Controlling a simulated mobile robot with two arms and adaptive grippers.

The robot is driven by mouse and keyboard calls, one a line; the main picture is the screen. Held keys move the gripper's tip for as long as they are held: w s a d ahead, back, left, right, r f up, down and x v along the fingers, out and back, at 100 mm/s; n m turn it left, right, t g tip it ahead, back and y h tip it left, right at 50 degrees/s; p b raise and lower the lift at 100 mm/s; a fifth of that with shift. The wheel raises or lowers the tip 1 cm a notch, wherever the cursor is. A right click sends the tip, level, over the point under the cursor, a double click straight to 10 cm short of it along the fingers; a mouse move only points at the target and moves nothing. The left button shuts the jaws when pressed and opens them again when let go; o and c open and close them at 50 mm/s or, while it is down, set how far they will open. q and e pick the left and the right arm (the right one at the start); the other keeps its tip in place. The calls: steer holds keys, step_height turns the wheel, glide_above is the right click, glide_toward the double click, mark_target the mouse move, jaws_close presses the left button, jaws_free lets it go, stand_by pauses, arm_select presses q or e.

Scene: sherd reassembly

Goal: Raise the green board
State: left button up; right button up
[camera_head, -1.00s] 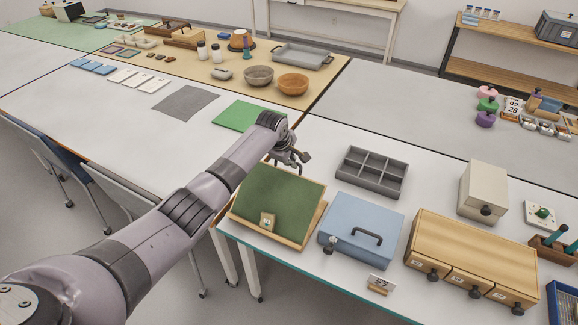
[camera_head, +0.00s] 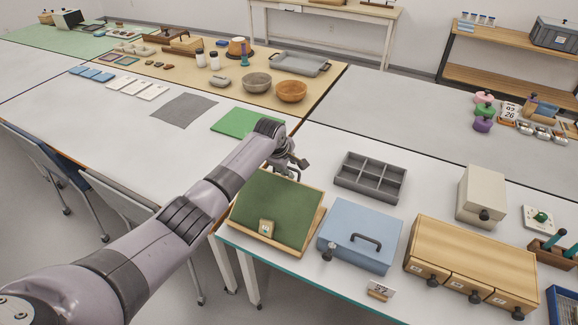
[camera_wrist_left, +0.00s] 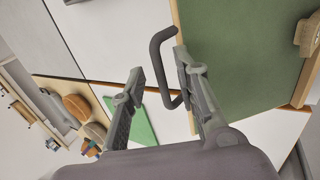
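The green board (camera_head: 277,207) is a dark green panel in a light wooden frame, lying slanted near the table's front edge. It fills the upper right of the left wrist view (camera_wrist_left: 240,50). A dark bent handle (camera_wrist_left: 157,62) stands out from its edge. My left gripper (camera_head: 296,170) is at the board's far edge in the head view. In the left wrist view its fingers (camera_wrist_left: 158,63) are apart, with the handle's bar between them and gaps visible. Whether a finger touches it I cannot tell. My right gripper is in neither view.
A small wooden tag block (camera_head: 267,228) sits at the board's lower edge. A blue box (camera_head: 358,235) stands close to its right, and a grey divided tray (camera_head: 371,180) behind. A flat green mat (camera_head: 232,122) lies behind my left arm.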

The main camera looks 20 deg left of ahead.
arm_select(q)
steer(key=v, duration=1.2)
stand_by(0.3)
